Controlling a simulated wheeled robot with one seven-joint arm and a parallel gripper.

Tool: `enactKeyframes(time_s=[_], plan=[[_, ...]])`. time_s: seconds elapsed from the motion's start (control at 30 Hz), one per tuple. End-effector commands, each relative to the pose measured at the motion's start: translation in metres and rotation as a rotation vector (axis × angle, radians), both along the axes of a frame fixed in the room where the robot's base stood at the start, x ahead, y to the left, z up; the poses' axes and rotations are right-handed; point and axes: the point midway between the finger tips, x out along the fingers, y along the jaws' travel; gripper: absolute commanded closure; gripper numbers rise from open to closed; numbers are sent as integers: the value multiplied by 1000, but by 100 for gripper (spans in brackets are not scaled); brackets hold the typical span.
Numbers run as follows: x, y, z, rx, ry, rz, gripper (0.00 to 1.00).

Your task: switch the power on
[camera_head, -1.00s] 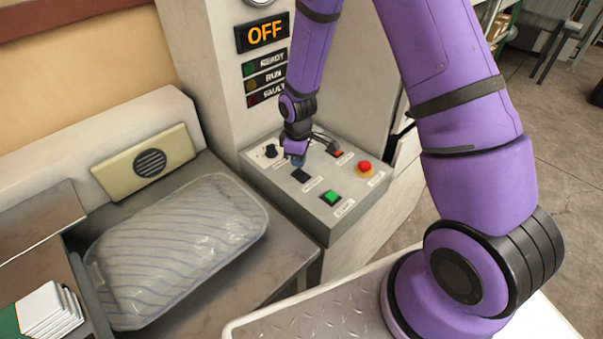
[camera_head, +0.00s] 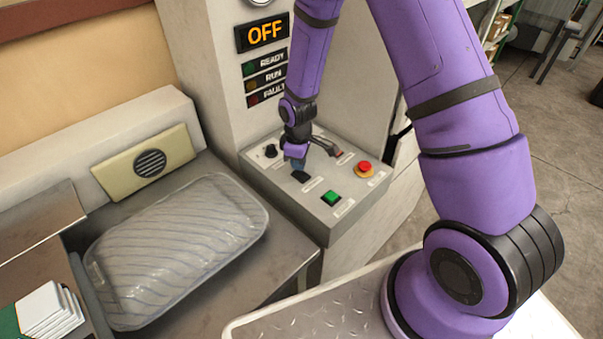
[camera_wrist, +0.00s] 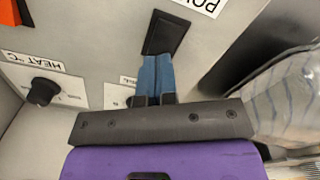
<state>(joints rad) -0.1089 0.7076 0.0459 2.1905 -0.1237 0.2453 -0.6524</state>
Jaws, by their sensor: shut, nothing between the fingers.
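The black power rocker switch (camera_head: 300,176) sits on the sloped top of the grey control box. In the wrist view the switch (camera_wrist: 167,34) lies just beyond my fingertips, next to a label of which "PO" shows. My gripper (camera_head: 298,166) is over the panel, pointing down at the switch. In the wrist view its blue fingers (camera_wrist: 157,57) are together and empty, and the tips overlap the near edge of the switch. I cannot tell whether they touch it. The display (camera_head: 265,34) above reads OFF.
A red emergency button (camera_head: 365,168), a green button (camera_head: 331,198) and a black knob (camera_head: 270,151) share the panel. The heat knob (camera_wrist: 43,91) is left in the wrist view. A clear striped pillow bag (camera_head: 180,245) lies on the table to the left.

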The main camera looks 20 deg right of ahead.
Motion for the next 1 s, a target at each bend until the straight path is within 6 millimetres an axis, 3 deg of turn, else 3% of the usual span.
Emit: enactKeyframes(time_s=[1.0], plan=[[0, 0, -13, 0, 1, 0, 100]])
